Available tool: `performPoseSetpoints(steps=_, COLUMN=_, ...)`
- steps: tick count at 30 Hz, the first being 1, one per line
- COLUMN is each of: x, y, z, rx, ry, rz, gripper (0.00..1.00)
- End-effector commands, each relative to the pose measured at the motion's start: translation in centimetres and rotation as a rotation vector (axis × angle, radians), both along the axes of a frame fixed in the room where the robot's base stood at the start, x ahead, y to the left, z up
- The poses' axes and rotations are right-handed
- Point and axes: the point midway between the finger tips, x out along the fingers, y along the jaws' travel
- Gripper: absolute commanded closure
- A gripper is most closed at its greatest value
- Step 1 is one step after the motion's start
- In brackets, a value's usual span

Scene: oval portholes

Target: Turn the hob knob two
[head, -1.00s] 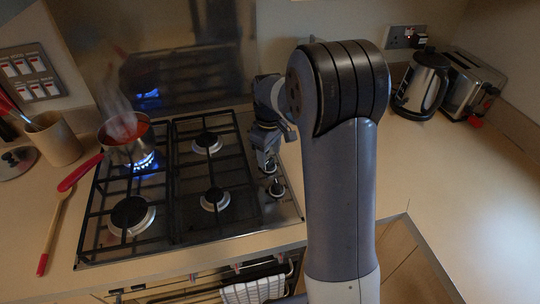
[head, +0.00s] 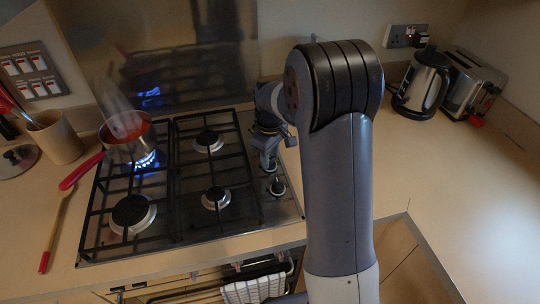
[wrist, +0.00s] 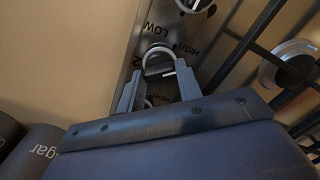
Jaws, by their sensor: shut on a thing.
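My gripper (wrist: 159,72) is shut on a silver round knob (wrist: 157,54) on the hob's steel control strip (wrist: 137,38). A fingertip lies on each side of it. A printed "2" shows beside this knob, with HIGH and LOW marks near. In the head view my gripper (head: 269,160) points down at the strip along the right side of the hob (head: 162,246), and largely hides the held knob. Another knob (head: 277,187) stands free nearer the front. One more knob (wrist: 194,4) shows at the top of the wrist view.
A saucepan (head: 128,150) of red food steams over a lit blue flame at the back left burner. Its red handle (head: 81,171) points left. Black pan grates (head: 176,190) lie beside the strip. A kettle (head: 423,84) and toaster (head: 472,88) stand back right. The right counter is clear.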

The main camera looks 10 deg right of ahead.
Motion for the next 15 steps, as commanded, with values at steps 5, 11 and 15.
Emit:
performPoseSetpoints(steps=5, x=0.01, y=0.01, z=0.01, rx=0.000, ry=0.000, rz=-0.003, gripper=0.90)
performPoseSetpoints(steps=11, x=0.01, y=0.01, z=0.00, rx=0.000, ry=0.000, rz=-0.043, gripper=0.90)
performPoseSetpoints(steps=15, x=0.02, y=0.01, z=-0.01, rx=0.000, ry=0.000, rz=-0.113, gripper=0.90)
